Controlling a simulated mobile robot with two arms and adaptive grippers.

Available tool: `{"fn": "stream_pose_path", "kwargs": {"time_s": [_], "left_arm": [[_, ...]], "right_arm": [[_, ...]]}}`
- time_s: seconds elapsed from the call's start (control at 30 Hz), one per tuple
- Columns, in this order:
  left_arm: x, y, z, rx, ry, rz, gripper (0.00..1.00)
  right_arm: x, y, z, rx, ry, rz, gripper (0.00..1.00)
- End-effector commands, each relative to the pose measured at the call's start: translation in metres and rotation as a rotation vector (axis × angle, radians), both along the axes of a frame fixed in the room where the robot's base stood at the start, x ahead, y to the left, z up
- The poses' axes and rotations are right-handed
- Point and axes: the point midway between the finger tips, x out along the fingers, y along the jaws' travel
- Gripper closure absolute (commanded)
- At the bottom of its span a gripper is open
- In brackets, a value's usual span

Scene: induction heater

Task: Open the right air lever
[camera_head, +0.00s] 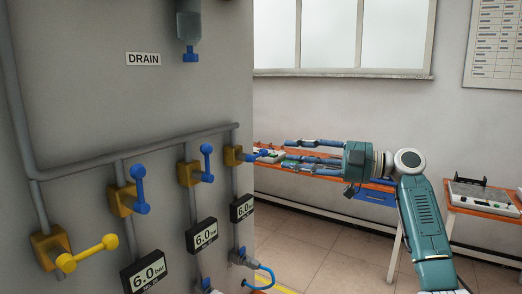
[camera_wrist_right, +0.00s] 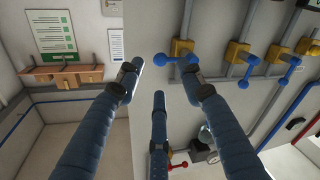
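The right air lever (camera_head: 262,153) is blue and sits on a yellow valve (camera_head: 232,156) near the right edge of the grey panel. Its handle points sideways to the right, toward my right gripper. The other two blue levers (camera_head: 140,190) and (camera_head: 207,163) stand upright. My right gripper (camera_head: 286,152) is open, its blue fingers pointing left at the right lever. In the right wrist view the gripper (camera_wrist_right: 163,72) has its fingers spread, and the blue lever (camera_wrist_right: 182,60) lies just beyond the tips. Whether a finger touches it I cannot tell. My left gripper is out of view.
A yellow lever (camera_head: 88,253) is at the panel's left, under a grey pipe (camera_head: 140,152). Pressure displays (camera_head: 202,236) hang below the valves, with a blue hose (camera_head: 263,272) at the lower right. An orange-edged table (camera_head: 375,184) stands behind my right arm.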

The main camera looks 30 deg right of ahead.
Motion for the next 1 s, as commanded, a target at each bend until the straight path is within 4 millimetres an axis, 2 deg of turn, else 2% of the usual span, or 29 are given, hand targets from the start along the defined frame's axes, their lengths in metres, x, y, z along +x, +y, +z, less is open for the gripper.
{"fn": "stream_pose_path", "kwargs": {"time_s": [0.03,0.13,0.4,0.57,0.83,0.87,1.0], "left_arm": [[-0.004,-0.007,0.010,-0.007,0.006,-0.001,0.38],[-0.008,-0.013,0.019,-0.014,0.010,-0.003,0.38],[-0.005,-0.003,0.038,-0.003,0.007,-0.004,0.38],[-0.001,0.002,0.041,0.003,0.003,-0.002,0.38],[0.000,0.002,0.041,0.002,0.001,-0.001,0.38],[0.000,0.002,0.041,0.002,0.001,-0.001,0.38],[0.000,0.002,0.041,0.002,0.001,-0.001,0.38]], "right_arm": [[0.008,0.008,0.005,0.002,0.001,0.003,0.62],[0.022,0.022,0.005,0.003,0.002,0.003,0.62],[0.053,0.050,0.003,0.004,0.003,0.000,0.62],[0.061,0.057,0.001,0.003,0.003,-0.002,0.62],[0.061,0.058,-0.001,0.002,0.003,-0.003,0.62],[0.062,0.058,-0.001,0.002,0.003,-0.003,0.66],[0.061,0.058,-0.001,0.002,0.004,-0.002,0.94]]}}
